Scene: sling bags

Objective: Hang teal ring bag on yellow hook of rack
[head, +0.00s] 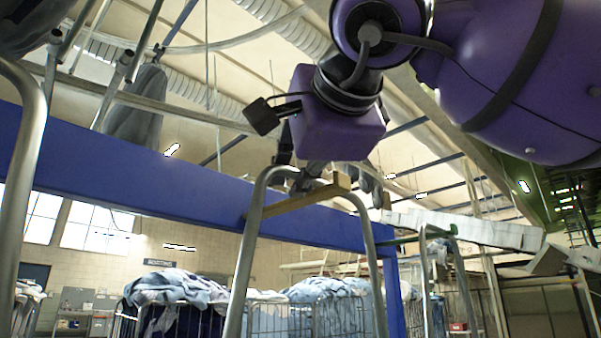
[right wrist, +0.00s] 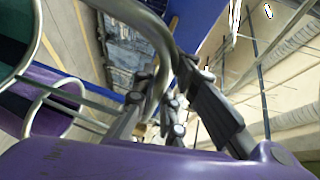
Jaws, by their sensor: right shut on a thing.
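My right gripper (head: 308,172) is shut on the top of a silver loop (head: 243,262) in the head view. The loop's two sides run down out of the frame, and the bag under it is not visible there. The yellow hook (head: 300,199) sticks out from the blue rack beam (head: 150,175), just under my fingers, and crosses the loop's opening in the picture. Whether the loop rests on it, I cannot tell. In the right wrist view my fingers close around the loop (right wrist: 162,70). A teal surface (right wrist: 14,38) shows at the left edge. My left gripper is not in view.
A green hook (head: 405,240) is at the beam's right end, near another silver loop (head: 425,285). A large grey loop (head: 28,150) stands close at the left. A purple bag with a loop (right wrist: 50,115) is in the wrist view. Laundry carts (head: 170,295) stand behind.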

